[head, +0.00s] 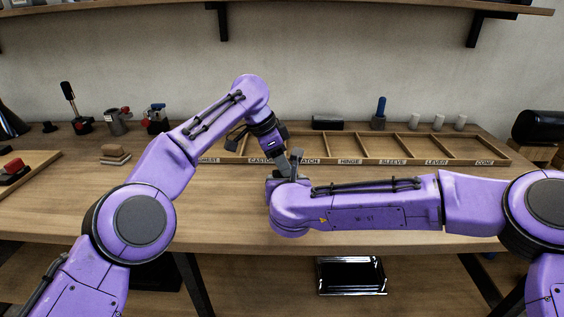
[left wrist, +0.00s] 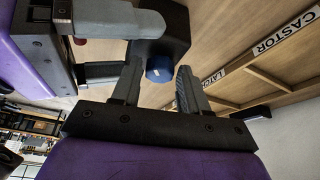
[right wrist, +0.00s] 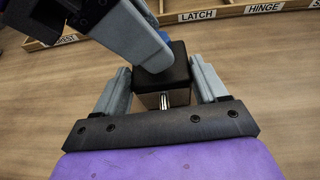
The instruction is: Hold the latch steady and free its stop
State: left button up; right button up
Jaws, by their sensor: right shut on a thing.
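The latch is a dark block with a lighter body (right wrist: 163,72), held between the fingers of my right gripper (right wrist: 163,80) in the right wrist view. It also shows in the left wrist view (left wrist: 172,32). Its blue round stop (left wrist: 159,70) faces my left gripper (left wrist: 160,82), whose fingers stand apart on either side of it. I see gaps between stop and fingers. A left finger partly covers the latch in the right wrist view. In the head view my left gripper (head: 287,160) reaches down to the latch; my right gripper is mostly hidden behind its own arm.
A labelled wooden compartment tray (head: 430,150) lies behind the grippers. Red, blue and grey fittings, including a clamp-like piece (head: 155,117), stand at the back left. Stacked brown blocks (head: 115,154) and a board (head: 35,165) lie left. The bench's front middle is clear.

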pick_arm(q)
jog(key=shift+r, duration=0.1)
jog(key=v, duration=0.3)
jog(key=shift+a, duration=0.35)
jog(key=s+a, duration=0.3)
jog(key=a, duration=0.8)
